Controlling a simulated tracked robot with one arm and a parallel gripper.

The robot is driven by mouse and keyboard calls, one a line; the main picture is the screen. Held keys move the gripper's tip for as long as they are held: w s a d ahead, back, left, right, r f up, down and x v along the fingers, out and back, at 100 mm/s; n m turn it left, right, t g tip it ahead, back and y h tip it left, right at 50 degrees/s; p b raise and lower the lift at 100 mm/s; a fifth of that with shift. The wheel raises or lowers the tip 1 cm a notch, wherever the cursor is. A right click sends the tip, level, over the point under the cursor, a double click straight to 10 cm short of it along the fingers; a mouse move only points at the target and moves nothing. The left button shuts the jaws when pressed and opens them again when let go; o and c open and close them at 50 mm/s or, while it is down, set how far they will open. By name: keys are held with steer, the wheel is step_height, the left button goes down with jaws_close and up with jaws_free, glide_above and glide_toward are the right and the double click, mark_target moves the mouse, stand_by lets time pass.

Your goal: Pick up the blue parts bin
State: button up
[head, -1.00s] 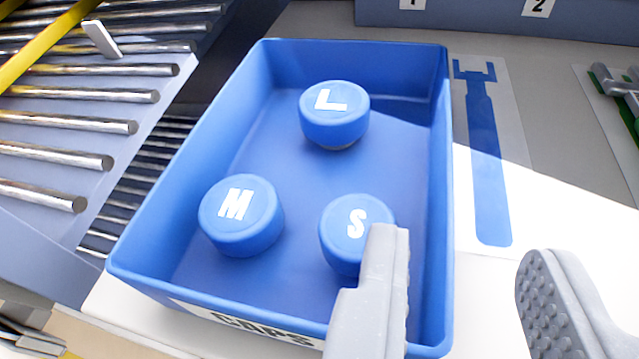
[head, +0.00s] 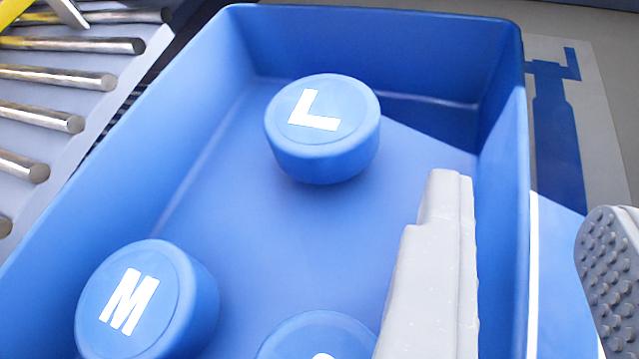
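The blue parts bin (head: 215,75) fills most of the head view, its near end cut off by the lower edge. Inside it lie blue caps: the L cap (head: 322,128) toward the far end, the M cap (head: 145,300) at the lower left, and a third cap (head: 318,340) partly cut off at the bottom. My gripper (head: 530,235) is open. Its left finger is over the bin's inside, and its right finger is outside, past the right wall. The right wall runs between the fingers, with a gap to each visible.
A roller conveyor (head: 60,120) lies to the left of the bin. A blue tool silhouette on a pale board (head: 557,130) lies to the right. Grey surface (head: 420,12) shows beyond the bin.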

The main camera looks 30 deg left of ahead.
steer(key=shift+x, duration=1.1)
jaws_close()
steer(key=shift+r, duration=0.1)
